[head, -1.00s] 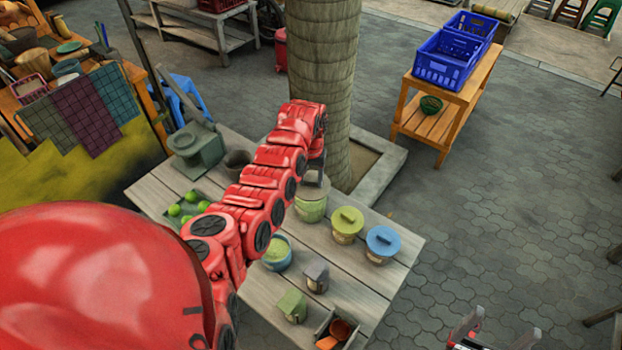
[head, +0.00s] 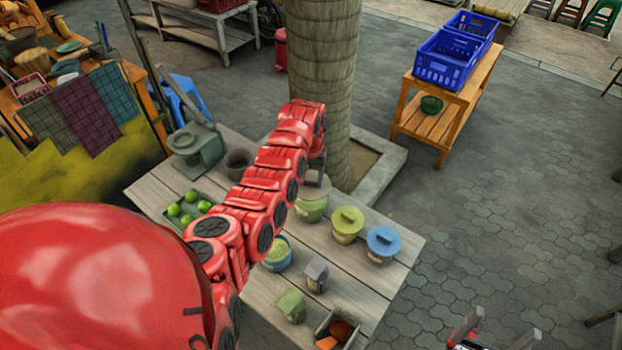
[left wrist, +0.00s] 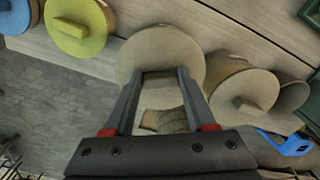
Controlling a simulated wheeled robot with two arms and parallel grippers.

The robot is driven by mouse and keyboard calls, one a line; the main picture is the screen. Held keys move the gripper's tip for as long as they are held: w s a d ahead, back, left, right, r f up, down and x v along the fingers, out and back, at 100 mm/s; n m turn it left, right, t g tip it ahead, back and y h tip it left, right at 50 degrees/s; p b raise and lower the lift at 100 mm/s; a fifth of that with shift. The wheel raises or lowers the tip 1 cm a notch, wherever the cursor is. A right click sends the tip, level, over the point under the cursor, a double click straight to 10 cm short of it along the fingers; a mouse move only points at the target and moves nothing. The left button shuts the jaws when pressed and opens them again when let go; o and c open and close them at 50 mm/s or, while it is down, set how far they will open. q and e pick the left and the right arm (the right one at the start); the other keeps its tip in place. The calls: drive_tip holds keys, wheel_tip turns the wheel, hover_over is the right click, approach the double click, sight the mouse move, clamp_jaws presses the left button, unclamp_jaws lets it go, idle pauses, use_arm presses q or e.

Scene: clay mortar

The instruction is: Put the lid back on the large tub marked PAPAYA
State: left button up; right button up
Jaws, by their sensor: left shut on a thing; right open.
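My left gripper (head: 313,180) is shut on the handle of a round beige lid (left wrist: 160,52). In the head view the lid (head: 313,190) is directly over a pale green tub (head: 311,211). I cannot tell whether the lid rests fully on the rim. No PAPAYA marking is readable. Beside the held lid in the left wrist view, another beige-lidded tub (left wrist: 243,102) stands to the right; my arm seems to hide it in the head view. My right gripper (head: 495,335) is open and empty at the bottom right, off the table.
Yellow-lidded (head: 347,224) and blue-lidded (head: 382,242) tubs stand right of the held lid. A tree trunk (head: 320,90) rises close behind the gripper.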

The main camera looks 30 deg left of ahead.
use_arm(q)
drive_tip(key=o, duration=1.6)
drive_tip(key=shift+c, duration=0.2)
drive_tip(key=shift+r, duration=0.15)
drive_tip(key=shift+r+p, duration=0.5)
drive_tip(key=shift+r, duration=0.6)
drive_tip(key=shift+r+p, duration=0.35)
drive_tip(key=shift+r, duration=1.9)
clamp_jaws()
drive_tip(key=shift+f, duration=0.3)
